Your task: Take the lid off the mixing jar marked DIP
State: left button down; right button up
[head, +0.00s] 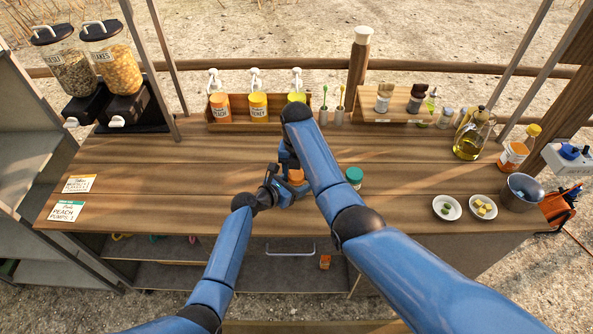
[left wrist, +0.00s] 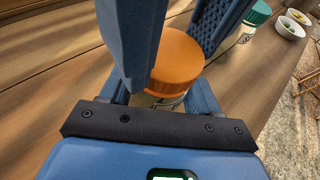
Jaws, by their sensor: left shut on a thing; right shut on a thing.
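A jar with an orange lid (left wrist: 176,62) stands between my grippers in the left wrist view; only a sliver of its pale body and label shows below the lid, and no mark can be read. In the head view its lid (head: 296,176) is mostly hidden. My left gripper (head: 283,187) is shut on the jar's body from the left. My right gripper (head: 291,168) comes from above and is shut on the orange lid; its ridged blue fingers flank the lid in the left wrist view. The lid appears to sit on the jar.
A teal-lidded jar (head: 354,176) stands close to the right, also in the left wrist view (left wrist: 257,14). A rack of pump bottles (head: 258,110) is behind. Small bowls (head: 446,208) stand at the right; two label cards (head: 67,212) lie left.

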jog(key=shift+n, duration=0.3)
jog(key=o, duration=1.2)
jog(key=shift+c, duration=0.2)
